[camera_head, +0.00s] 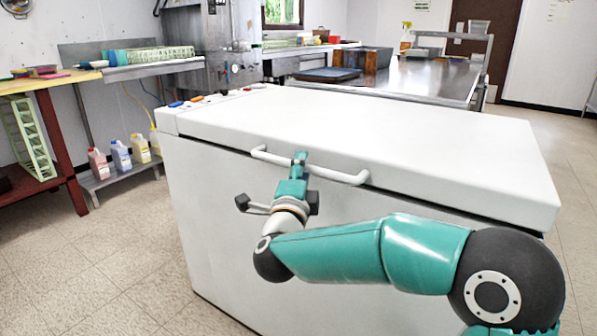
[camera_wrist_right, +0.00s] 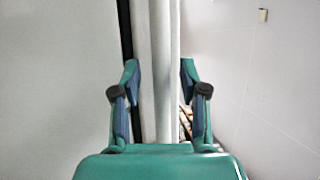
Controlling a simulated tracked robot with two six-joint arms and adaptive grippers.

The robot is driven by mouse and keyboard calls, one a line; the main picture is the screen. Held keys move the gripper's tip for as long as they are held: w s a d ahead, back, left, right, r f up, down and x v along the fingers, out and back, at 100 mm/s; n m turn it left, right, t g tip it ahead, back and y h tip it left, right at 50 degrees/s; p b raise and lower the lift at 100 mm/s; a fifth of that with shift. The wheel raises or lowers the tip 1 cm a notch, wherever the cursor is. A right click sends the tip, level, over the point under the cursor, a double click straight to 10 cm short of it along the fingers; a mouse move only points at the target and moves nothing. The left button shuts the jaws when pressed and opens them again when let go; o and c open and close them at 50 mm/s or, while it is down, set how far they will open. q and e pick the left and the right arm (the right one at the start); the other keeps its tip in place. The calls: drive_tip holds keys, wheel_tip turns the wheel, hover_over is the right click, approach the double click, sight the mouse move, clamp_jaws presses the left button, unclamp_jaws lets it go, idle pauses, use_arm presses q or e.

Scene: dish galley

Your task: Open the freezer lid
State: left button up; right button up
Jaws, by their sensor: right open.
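The white chest freezer (camera_head: 230,215) stands in front of me. Its lid (camera_head: 380,130) lies flat and closed, with a thin dark seam below its front edge. A white bar handle (camera_head: 336,175) runs along the lid's front. My right gripper (camera_head: 299,158) is at the left part of this handle. In the right wrist view, the handle (camera_wrist_right: 161,50) runs upright between the two open fingers of my right gripper (camera_wrist_right: 160,70). The fingers stand on either side of the bar; I cannot tell whether either touches it. My left gripper is not in view.
Small coloured items (camera_head: 198,99) sit at the freezer's back left corner. A steel table (camera_head: 400,80) with trays stands behind the freezer. A wooden-topped table (camera_head: 45,82) and a low shelf with bottles (camera_head: 120,155) are at the left. The floor at front left is clear.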

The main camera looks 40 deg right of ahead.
drive_tip(key=shift+w+d, duration=0.3)
clamp_jaws()
